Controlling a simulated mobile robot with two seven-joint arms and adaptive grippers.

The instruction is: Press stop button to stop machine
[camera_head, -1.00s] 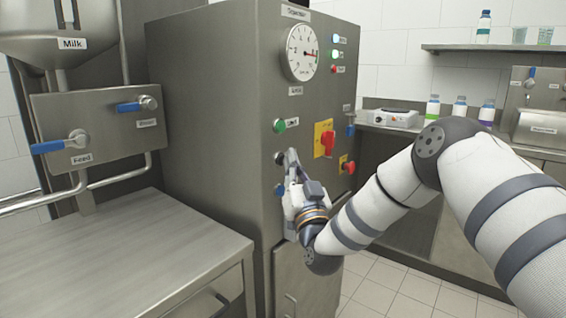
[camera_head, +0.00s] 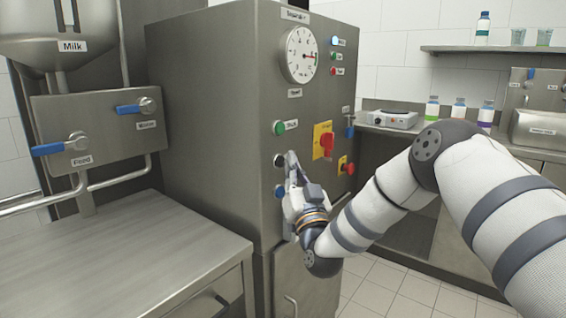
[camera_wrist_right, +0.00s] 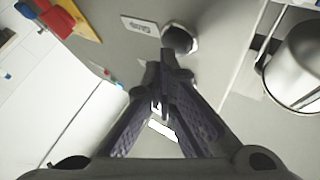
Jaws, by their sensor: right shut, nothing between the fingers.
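The dark stop button (camera_head: 279,160) sits on the front of the steel machine cabinet (camera_head: 215,120), between a green button (camera_head: 279,128) above and a blue button (camera_head: 280,191) below. In the right wrist view the stop button (camera_wrist_right: 179,39) is a black round knob in a pale ring, beside a small label (camera_wrist_right: 143,25). My right gripper (camera_head: 291,155) is shut and empty, with its tips right by the stop button. In the right wrist view its fingertips (camera_wrist_right: 167,62) lie just short of the button's edge; I cannot tell whether they touch it. My left gripper is out of view.
A red rotary switch on a yellow plate (camera_head: 323,140) and a red knob (camera_head: 349,168) are to the right on the cabinet. A round gauge (camera_head: 301,54) is above. A bare steel counter (camera_head: 110,245) stands at the left.

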